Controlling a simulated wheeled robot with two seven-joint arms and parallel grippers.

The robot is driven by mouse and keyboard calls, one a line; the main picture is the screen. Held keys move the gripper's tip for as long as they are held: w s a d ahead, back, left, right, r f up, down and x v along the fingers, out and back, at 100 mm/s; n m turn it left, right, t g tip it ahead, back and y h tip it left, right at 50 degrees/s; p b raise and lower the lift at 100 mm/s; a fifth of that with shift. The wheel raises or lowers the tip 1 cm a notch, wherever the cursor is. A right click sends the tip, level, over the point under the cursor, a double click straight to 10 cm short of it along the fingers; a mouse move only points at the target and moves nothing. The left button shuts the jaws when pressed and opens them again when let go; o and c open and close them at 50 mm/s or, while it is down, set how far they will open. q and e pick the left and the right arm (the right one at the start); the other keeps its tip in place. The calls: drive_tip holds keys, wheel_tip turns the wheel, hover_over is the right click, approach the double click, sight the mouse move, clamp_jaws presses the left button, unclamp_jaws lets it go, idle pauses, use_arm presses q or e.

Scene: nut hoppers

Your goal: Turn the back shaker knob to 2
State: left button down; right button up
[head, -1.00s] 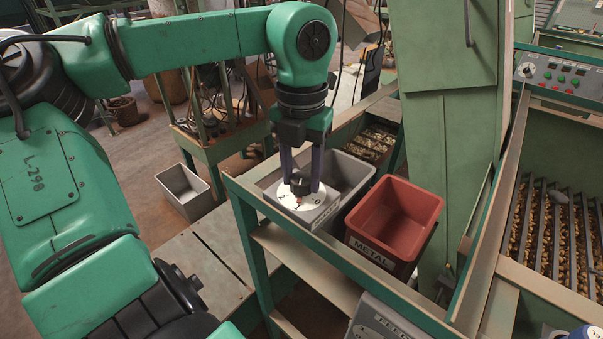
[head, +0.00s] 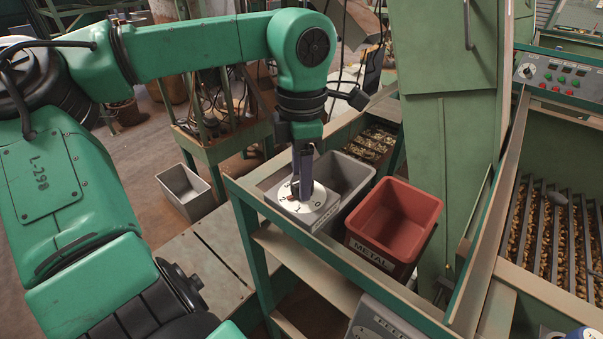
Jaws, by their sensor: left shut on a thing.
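The shaker knob is a small dark knob on a round white dial (head: 320,194) with printed numbers, set on a grey box (head: 322,215) at the left end of the green bench frame. My left gripper (head: 302,192) comes down on the knob from above and is shut on it. The fingers hide most of the knob. A small red mark shows at the left of the fingers, close to the 2; its exact alignment is hard to tell. My right gripper is not in view.
A grey bin (head: 345,175) stands right behind the dial box, and a red bin (head: 397,222) labelled METAL stands to its right. A second grey control box (head: 378,325) shows at the bottom edge. A green cabinet (head: 450,150) rises behind the bins.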

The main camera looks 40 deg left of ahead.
use_arm(q)
drive_tip(key=shift+r+m, duration=0.1)
drive_tip(key=shift+m, duration=0.7)
drive_tip(key=shift+c, duration=1.8)
unclamp_jaws()
wheel_tip(320, 180, up, 14)
drive_tip(key=shift+r, duration=0.25)
